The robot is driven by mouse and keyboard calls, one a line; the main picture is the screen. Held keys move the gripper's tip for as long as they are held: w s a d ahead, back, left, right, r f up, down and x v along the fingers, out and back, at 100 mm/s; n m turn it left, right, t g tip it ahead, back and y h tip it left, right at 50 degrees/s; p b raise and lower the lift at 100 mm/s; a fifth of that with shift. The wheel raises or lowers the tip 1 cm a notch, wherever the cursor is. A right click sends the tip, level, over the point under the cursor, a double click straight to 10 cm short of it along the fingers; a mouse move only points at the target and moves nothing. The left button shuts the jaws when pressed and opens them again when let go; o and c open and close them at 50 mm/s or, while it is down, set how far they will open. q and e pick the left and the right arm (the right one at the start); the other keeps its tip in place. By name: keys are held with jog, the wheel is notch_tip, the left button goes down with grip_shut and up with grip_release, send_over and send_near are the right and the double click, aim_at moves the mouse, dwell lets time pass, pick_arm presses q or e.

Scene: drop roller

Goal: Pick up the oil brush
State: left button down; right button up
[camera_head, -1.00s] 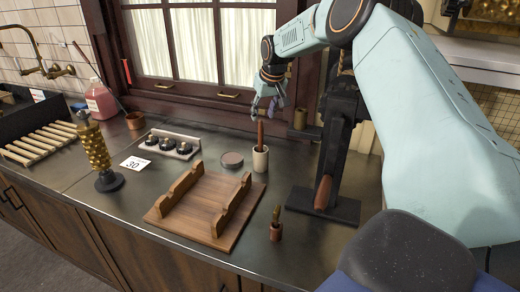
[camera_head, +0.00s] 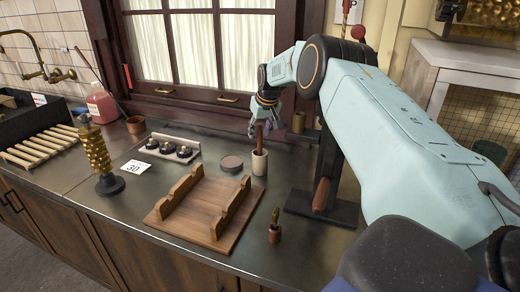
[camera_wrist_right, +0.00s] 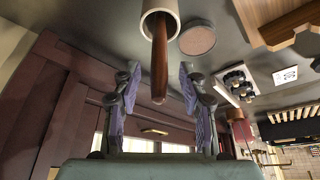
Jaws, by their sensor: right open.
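A wooden handle (camera_head: 259,138), which I take to be the oil brush, stands upright in a cream cup (camera_head: 259,162) behind the wooden rack. Its lower end is hidden in the cup. My right gripper (camera_head: 264,124) is at the handle's top, above the cup. In the right wrist view, the handle (camera_wrist_right: 160,60) reaches out of the cup (camera_wrist_right: 158,14) into the gap between the open purple-padded fingers (camera_wrist_right: 159,82). Gaps show on both sides, so the fingers do not appear to be pressing on it. My left gripper is out of view.
A small copper pot with a tool (camera_head: 274,232) is near the counter's front. A dark press stand (camera_head: 322,207) is to the right, a gold roller (camera_head: 96,152) at the left.

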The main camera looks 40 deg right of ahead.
jog(key=shift+c, duration=0.3)
jog(key=shift+w+f, duration=0.1)
jog(key=shift+f, duration=0.05)
jog(key=shift+c, duration=1.4)
grip_shut()
jog(key=shift+d, duration=0.1)
